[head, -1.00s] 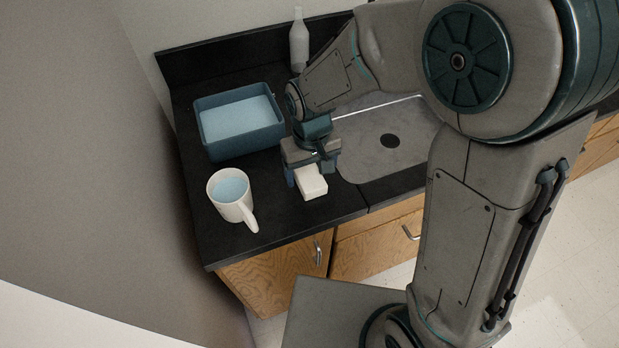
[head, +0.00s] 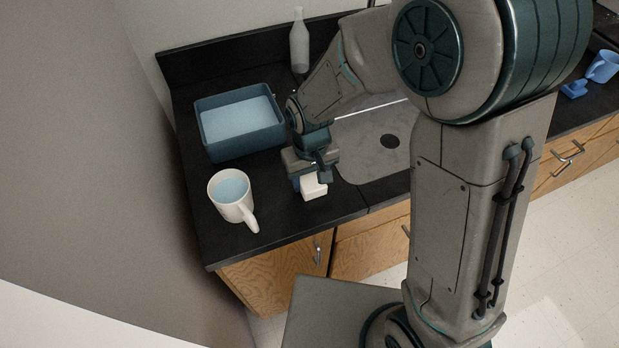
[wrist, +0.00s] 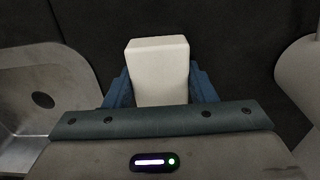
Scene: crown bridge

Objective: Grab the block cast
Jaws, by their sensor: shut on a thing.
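The block cast is a white rectangular block (head: 313,187) on the black counter near its front edge, left of the sink. In the wrist view the block (wrist: 158,70) stands between my two blue fingers. My gripper (head: 310,181) points down over it and is shut on it, with a finger against each side. In the head view my gripper hides the block's back part. I cannot tell whether the block touches the counter.
A white mug (head: 232,199) with blue liquid stands left of my gripper. A blue tub (head: 240,153) with light blue contents sits behind it. A grey bottle (head: 299,42) stands at the back. The sink (head: 372,160) is to the right. A blue mug (head: 603,66) and a small blue thing (head: 574,89) are far right.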

